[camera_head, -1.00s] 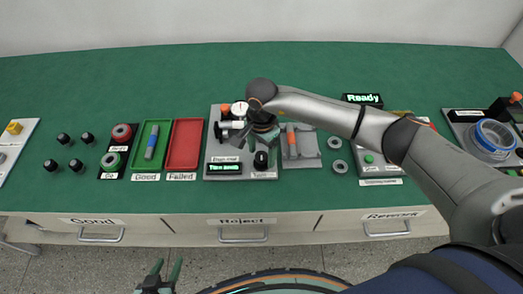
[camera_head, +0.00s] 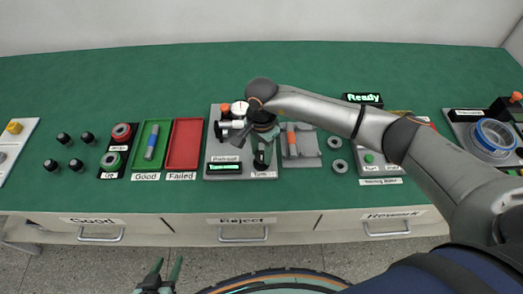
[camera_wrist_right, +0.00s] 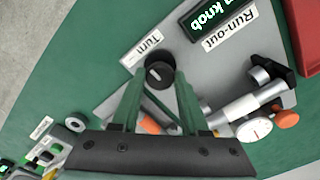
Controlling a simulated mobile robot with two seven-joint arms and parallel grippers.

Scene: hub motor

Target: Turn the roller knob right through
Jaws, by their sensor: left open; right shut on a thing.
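The black roller knob (camera_wrist_right: 160,74) with a pale line on top sits beside the "Turn" label on the grey run-out station plate (camera_head: 215,135). My right gripper (camera_wrist_right: 159,80) is shut on the knob, with its green fingers on either side of it. In the head view my right gripper (camera_head: 263,158) reaches down over the knob and partly hides it. The display (camera_wrist_right: 208,22) lights up, with "knob" readable. A dial gauge (camera_wrist_right: 254,128) stands on the same plate. My left gripper (camera_head: 166,272) is open and empty, low in front of the drawers.
Red tray (camera_head: 184,145) and green tray (camera_head: 152,150) lie left of the station. A grey fixture with an orange-tipped tool (camera_head: 291,140) and loose rings (camera_head: 340,166) lie to its right. The table behind the station is clear.

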